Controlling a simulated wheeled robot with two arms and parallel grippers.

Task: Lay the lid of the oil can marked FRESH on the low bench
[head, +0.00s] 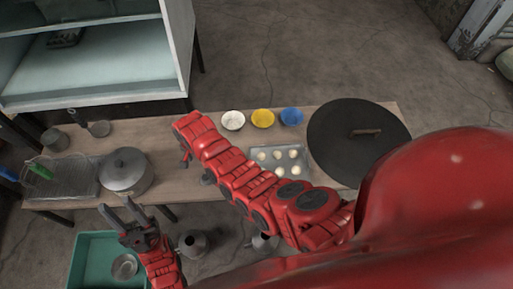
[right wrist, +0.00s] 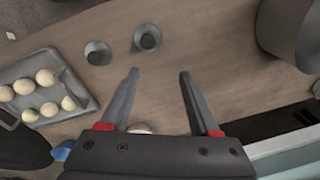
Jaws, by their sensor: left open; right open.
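The low bench (head: 168,152) runs across the head view. Two grey metal cans with narrow necks, a left can (head: 193,243) and a partly covered right can (head: 263,243), stand on the floor in front of it. I cannot read a FRESH mark on either, nor make out a lid for certain. My left gripper (head: 115,203) is open and empty, in front of the pot, near the crate. My right gripper (head: 186,157) is over the bench, mostly hidden by its arm; in the right wrist view (right wrist: 160,72) it is open and empty above the wood.
A lidded pot (head: 126,171), white (head: 233,120), yellow (head: 263,118) and blue (head: 292,116) bowls, a tray of pale balls (right wrist: 45,62), two small metal cups (right wrist: 97,53) and a big dark disc (head: 340,120) are on the bench. A teal crate (head: 85,262) stands on the floor.

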